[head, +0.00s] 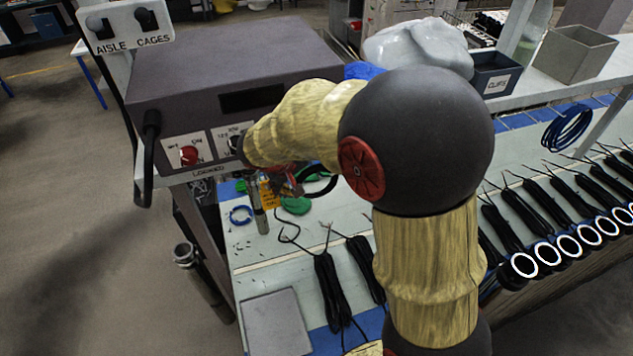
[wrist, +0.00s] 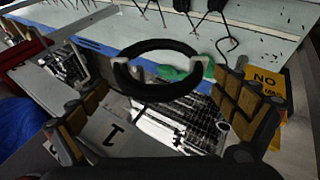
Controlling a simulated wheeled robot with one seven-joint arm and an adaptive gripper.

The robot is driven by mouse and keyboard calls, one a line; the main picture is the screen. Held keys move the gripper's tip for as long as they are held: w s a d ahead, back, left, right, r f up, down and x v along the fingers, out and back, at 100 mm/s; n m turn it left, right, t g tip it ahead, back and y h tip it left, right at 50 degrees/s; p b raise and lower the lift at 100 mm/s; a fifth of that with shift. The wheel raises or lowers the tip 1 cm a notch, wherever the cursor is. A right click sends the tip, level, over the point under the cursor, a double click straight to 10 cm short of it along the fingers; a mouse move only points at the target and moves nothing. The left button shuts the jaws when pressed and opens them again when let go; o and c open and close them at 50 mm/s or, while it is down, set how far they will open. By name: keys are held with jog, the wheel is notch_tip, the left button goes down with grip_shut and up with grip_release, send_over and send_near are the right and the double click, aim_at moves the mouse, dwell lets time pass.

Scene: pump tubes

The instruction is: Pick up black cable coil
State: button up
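A thick black ring (wrist: 128,80), which looks like the black cable coil, shows in the middle of the wrist view, between and just beyond my fingers. It also shows in the head view (head: 331,187), partly hidden by my arm. My gripper (wrist: 160,88) is open, with one padded finger at each side of the ring. I see a gap on both sides, and no clear contact. Several long black cable bundles (head: 328,285) lie on the bench.
A dark control box (head: 235,75) stands close to my wrist. A green coil (head: 296,205) and a blue coil (head: 240,215) lie on the bench (head: 270,247). A yellow sign (wrist: 265,85) is beside my right finger. A grey tray (head: 275,322) lies at the near edge.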

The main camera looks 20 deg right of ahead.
jog(key=c, duration=1)
jog(key=shift+o, duration=0.2)
jog(key=shift+s+r, duration=0.4)
jog(key=shift+r, duration=0.05)
jog(key=c, duration=0.8)
jog(key=s+r+b, duration=0.1)
jog(key=s+r, duration=0.1)
jog(key=s, duration=0.2)
jog(key=s+r+b, duration=0.1)
jog(key=s+r, duration=0.1)
jog(key=s, duration=0.2)
jog(key=s+r+b, duration=0.1)
jog(key=s+r, duration=0.2)
jog(key=s, duration=0.2)
jog(key=shift+s, duration=0.1)
jog(key=shift+c, duration=0.4)
